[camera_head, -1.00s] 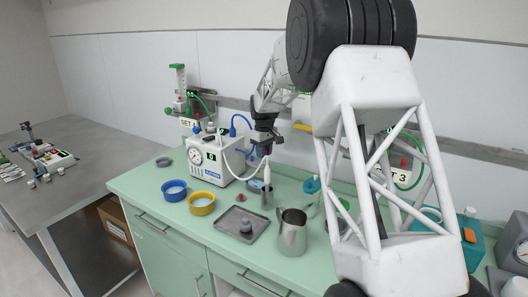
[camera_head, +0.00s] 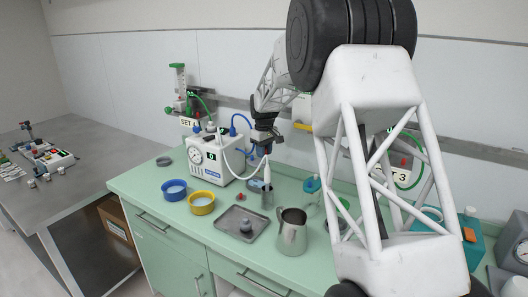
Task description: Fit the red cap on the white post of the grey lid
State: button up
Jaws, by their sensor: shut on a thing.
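My gripper (camera_head: 265,149) hangs at the back of the green counter, just right of the white pump unit. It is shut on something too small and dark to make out. A slender white tip (camera_head: 267,173) stands directly below the jaws, in or on a grey cylinder (camera_head: 267,198); I cannot tell whether the jaws touch it. A small red piece, probably the red cap (camera_head: 240,197), lies on the counter behind the tray. A small grey knobbed piece (camera_head: 246,226), perhaps the grey lid, sits in the dark tray (camera_head: 228,232). No white post is clear on it.
A metal jug (camera_head: 291,236) stands right of the tray. Blue (camera_head: 174,195) and yellow (camera_head: 201,209) bowls stand to the left. The white pump unit (camera_head: 210,160) with its tubes is close to my gripper. My arm hides much of the counter's right side.

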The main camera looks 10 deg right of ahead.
jog(key=shift+f, duration=1.55)
dwell(1.9)
jog(key=o, duration=1)
jog(key=shift+r, duration=0.1)
jog(key=shift+r, duration=3.4)
jog(key=shift+s+r, duration=0.1)
